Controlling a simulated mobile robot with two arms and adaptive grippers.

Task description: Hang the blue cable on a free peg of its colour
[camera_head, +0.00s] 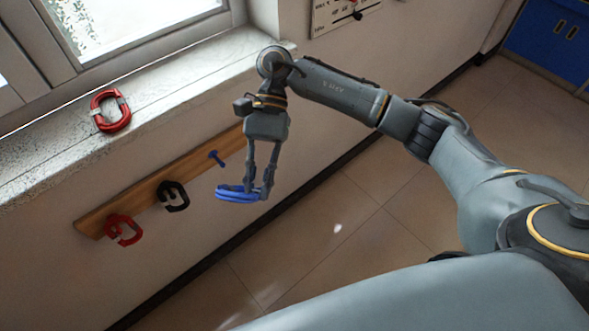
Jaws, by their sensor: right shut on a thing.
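The blue cable (236,196) is a coiled loop held in the air by my right gripper (256,191), which is shut on it. The blue peg (216,158) sticks out of the wooden rail (96,217) on the wall and is bare. The held cable is below and slightly right of the blue peg in the picture, apart from it. My left gripper does not show.
A black cable (173,196) and a red cable (124,231) hang on the rail left of the blue peg. Another red cable (110,111) lies on the window sill (165,105) above. A blue cabinet (555,35) stands far right. The tiled floor (330,235) is clear.

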